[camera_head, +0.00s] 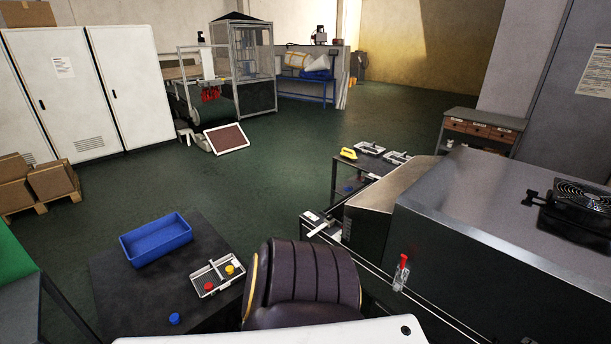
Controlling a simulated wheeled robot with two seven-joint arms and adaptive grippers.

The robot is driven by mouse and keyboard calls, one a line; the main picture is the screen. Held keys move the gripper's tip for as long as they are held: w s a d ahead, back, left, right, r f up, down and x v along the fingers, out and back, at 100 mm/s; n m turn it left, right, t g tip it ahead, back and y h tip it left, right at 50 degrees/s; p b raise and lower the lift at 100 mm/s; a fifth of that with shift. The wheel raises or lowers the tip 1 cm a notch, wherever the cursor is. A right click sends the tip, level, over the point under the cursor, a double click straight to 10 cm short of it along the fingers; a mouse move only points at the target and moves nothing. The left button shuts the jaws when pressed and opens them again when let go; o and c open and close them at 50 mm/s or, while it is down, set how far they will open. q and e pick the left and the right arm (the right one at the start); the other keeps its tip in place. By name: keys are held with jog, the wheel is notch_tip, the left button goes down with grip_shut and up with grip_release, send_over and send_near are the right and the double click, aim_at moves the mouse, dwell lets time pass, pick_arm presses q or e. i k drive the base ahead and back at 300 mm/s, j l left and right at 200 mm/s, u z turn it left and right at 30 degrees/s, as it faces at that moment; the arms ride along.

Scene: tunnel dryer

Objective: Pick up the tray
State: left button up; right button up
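A small light-grey tray (197,285) with a raised handle bar lies on a dark low table at the lower left. It holds red pieces (209,286) and a yellow piece (230,269). Two similar small trays, one farther back (369,148) and one nearer (397,158), lie on another dark table at mid right. The frame does not show which tray the task means. Neither of my grippers is in view.
A blue bin (155,252) and a small blue piece (174,319) share the dark table (115,300). A yellow object (348,153) is on the far table. The large dryer housing (490,240) fills the right. Green floor (260,180) is clear between.

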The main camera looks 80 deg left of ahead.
aim_at(215, 272)
jog(key=u, duration=3.6)
jog(key=i+l+u, duration=0.15)
jog(key=i+l, duration=0.75)
